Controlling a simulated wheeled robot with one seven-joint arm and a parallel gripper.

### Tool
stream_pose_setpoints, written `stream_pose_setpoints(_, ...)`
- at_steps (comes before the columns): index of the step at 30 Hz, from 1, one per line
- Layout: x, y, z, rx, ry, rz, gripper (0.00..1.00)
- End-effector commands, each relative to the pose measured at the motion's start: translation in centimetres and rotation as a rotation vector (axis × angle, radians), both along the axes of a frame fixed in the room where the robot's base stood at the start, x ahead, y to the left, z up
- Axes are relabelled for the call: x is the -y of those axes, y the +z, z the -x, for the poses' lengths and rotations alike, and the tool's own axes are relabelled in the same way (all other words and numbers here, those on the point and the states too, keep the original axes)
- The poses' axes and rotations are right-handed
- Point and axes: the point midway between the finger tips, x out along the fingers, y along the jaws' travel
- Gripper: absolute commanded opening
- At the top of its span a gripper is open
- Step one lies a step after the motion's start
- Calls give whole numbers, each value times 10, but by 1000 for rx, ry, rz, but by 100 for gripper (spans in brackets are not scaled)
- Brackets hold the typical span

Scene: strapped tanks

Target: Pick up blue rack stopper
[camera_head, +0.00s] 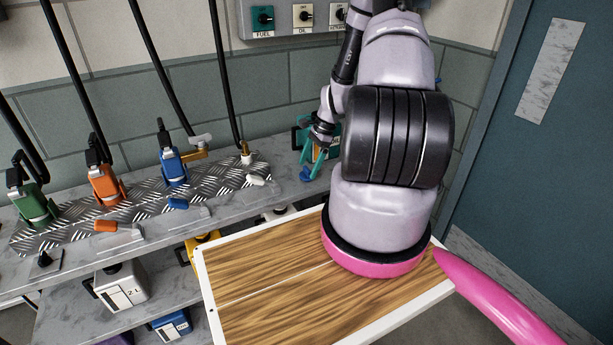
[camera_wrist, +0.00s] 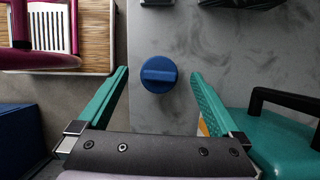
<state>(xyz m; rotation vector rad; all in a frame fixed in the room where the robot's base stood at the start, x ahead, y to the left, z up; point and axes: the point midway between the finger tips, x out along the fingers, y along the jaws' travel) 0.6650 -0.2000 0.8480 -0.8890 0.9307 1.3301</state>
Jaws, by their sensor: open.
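The blue stopper (camera_wrist: 158,75) is a round cap with a raised grip bar across its top. In the wrist view it stands on the grey slab, between and just about level with my two teal fingertips, with a gap on each side. My gripper (camera_wrist: 159,73) is open and empty, above the stopper. In the head view, my gripper (camera_head: 314,165) is at the right end of the shelf, with a blue piece (camera_head: 305,174) that looks like the stopper at its fingers.
A teal container (camera_wrist: 285,128) with a black handle lies close to the right finger. A dark blue object (camera_wrist: 20,140) is at lower left. In the head view, green, orange and blue nozzles (camera_head: 173,166) stand on a tread plate (camera_head: 130,212) to the left.

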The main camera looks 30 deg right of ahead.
Motion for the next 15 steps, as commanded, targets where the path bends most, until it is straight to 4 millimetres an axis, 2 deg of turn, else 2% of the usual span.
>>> stream_pose_setpoints(1,-4,-8,0,-3,0,-3,100)
stream_pose_setpoints(5,-8,-19,0,-3,-1,-1,100)
stream_pose_setpoints(13,-9,-21,-1,0,0,0,100)
stream_pose_setpoints(15,-9,-21,-1,0,0,0,73)
